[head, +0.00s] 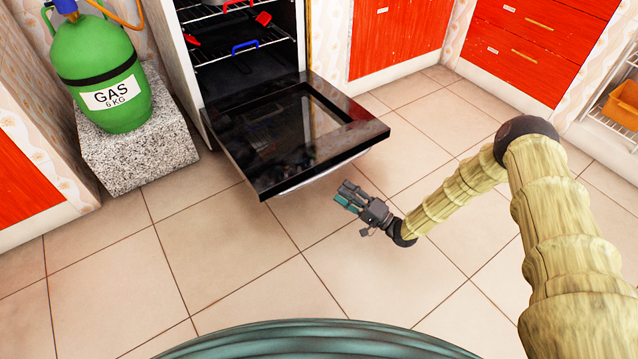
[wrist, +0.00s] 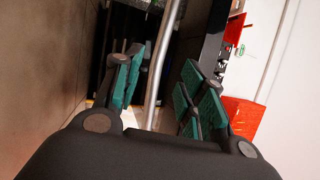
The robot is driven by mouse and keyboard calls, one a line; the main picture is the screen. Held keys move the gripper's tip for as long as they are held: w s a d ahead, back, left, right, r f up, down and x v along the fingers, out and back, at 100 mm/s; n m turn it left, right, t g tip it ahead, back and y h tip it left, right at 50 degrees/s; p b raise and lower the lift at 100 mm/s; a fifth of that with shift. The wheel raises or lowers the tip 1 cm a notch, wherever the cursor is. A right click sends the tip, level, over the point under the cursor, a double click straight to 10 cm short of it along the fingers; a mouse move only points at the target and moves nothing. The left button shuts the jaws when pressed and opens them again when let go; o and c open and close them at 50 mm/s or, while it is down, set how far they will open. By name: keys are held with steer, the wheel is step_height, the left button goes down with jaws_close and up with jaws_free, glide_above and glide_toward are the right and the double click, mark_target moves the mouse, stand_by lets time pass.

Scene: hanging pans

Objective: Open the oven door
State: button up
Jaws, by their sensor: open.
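The oven (head: 200,55) stands at the back, with its black glass door (head: 275,135) folded down to about level over the floor. The door's front edge faces me, and a thin metal handle runs under that edge. My gripper (head: 350,195) is just in front of and below the door's front right part, apart from the door panel. In the wrist view my gripper (wrist: 160,95) is open, with its green-padded fingers on either side of the metal handle bar (wrist: 162,50). I cannot tell whether a finger touches the bar.
Oven racks hold pans with a blue handle (head: 245,46) and red handles (head: 262,18). A green gas bottle (head: 100,65) stands on a stone block (head: 140,155) at the left. Red cabinets (head: 395,35) line the back. Tiled floor (head: 230,270) in front is clear.

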mark_target(319, 175)
steer(key=shift+b+x, duration=2.2)
steer(key=shift+x, duration=3.2)
jaws_close()
